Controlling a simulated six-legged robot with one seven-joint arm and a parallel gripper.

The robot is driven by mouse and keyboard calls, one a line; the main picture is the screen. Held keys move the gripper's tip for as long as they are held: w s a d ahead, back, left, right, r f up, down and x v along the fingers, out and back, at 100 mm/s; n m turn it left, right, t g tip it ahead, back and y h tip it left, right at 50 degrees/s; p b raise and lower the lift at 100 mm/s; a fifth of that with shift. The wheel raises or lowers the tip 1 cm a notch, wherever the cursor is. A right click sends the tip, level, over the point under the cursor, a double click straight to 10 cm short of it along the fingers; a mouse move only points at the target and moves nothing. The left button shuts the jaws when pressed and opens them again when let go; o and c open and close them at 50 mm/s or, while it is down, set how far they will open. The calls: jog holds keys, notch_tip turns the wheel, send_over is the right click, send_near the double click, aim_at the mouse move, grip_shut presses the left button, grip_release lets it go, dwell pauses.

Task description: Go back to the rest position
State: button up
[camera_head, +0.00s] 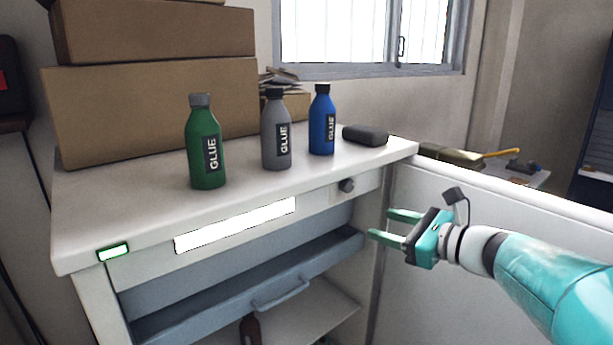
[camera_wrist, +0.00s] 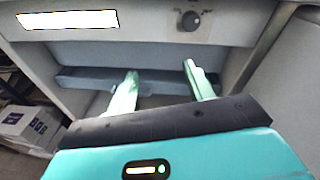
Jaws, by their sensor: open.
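My gripper (camera_head: 388,226) is at the right in the head view, in front of the right end of the white cabinet (camera_head: 110,205). Its two green fingers point left and are apart, with nothing between them. In the wrist view the open fingers (camera_wrist: 164,88) point toward the blue-grey drawer (camera_wrist: 80,80) under the cabinet top. The drawer also shows in the head view (camera_head: 230,285) with a handle on its front. I cannot tell from these views whether a finger touches the cabinet.
A green bottle (camera_head: 207,145), a grey bottle (camera_head: 276,132) and a blue bottle (camera_head: 322,122) stand on the cabinet top beside a dark case (camera_head: 365,135). Cardboard boxes (camera_head: 160,95) are stacked behind. A knob (camera_head: 347,185) sticks out of the front. A white panel (camera_head: 480,190) stands behind my arm.

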jog(key=s+a+f+n+g+h, duration=0.2)
jog(key=s+a+f+n+g, duration=0.15)
jog(key=s+n, duration=0.25)
jog(key=s+a+f+n+g+h, duration=0.1)
jog(key=s+a+f+n+g, duration=0.25)
jog(key=s+a+n, duration=0.2)
jog(key=s+d+f+n+h, duration=0.2)
jog(key=s+f+n+h, duration=0.1)
jog(key=n, duration=0.4)
jog(key=s+d+f+n+h, duration=0.2)
jog(key=s+f+n+h, duration=0.1)
jog(key=s+n, duration=0.3)
jog(key=shift+s+d+f+n+h, duration=0.15)
jog(key=shift+s+d+n+h, duration=0.2)
jog(key=shift+s+h, duration=0.65)
jog(key=c, duration=0.3)
jog(key=shift+c, duration=0.2)
jog(key=shift+a, duration=0.2)
